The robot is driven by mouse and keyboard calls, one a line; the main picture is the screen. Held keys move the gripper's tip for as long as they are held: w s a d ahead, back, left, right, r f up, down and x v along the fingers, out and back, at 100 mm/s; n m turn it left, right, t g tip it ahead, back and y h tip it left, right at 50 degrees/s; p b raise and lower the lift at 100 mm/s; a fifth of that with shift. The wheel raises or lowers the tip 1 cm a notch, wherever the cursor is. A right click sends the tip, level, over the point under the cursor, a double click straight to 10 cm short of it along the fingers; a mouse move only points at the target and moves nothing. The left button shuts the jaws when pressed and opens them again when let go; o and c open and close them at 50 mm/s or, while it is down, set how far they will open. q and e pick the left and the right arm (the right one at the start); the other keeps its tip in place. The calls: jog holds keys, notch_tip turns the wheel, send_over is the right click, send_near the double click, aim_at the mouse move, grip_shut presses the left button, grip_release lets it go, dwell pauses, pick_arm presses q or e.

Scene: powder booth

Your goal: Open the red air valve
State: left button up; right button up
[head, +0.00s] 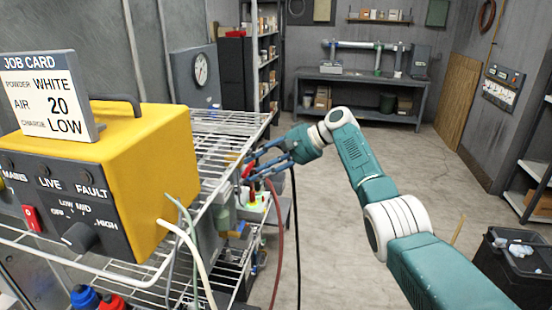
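My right arm comes in from the lower right, and its gripper (254,168) points left at the right edge of the wire rack. Its blue fingers are spread apart. A small red part (248,166), which may be the red air valve handle, shows between or just behind the fingertips. The fingers partly cover it, so its position and any contact cannot be told. A red hose (279,230) and a black hose hang below the gripper. My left gripper is not in view.
A yellow control box (150,160) with a job card (50,95) stands on the wire rack (232,125) at left. A round gauge (200,69) is behind it. A black bin (515,265) stands at lower right. The middle floor is clear.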

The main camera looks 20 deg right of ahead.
jog(key=v, duration=0.8)
jog(key=s+d+f+g+h+b, duration=0.1)
jog(key=s+f+h+b, duration=0.15)
jog(key=f, duration=1.85)
jog(key=s+d+f+g+h+b, duration=0.1)
jog(key=s+f+h, duration=0.25)
jog(key=f, duration=1.85)
jog(key=s+f+h+b, duration=0.1)
jog(key=s+f, duration=0.9)
jog(key=f, duration=0.6)
jog(key=s+f+n+g+h+b, duration=0.2)
jog(key=s+f+n, duration=0.1)
jog(key=s+f, duration=1.05)
jog(key=s+a+f+n, duration=0.2)
jog(key=s+f, duration=0.2)
jog(key=s, duration=0.8)
jog(key=s+a+f+n+b, duration=0.1)
jog(key=s+f, duration=0.4)
jog(key=s, duration=0.7)
jog(key=s+a+f+n+g+b, duration=0.1)
jog(key=s+a+f+n, duration=0.2)
jog(key=s, duration=0.9)
jog(key=shift+s+a+f, duration=0.2)
jog(key=shift+a+f, duration=0.55)
jog(key=shift+f, duration=0.2)
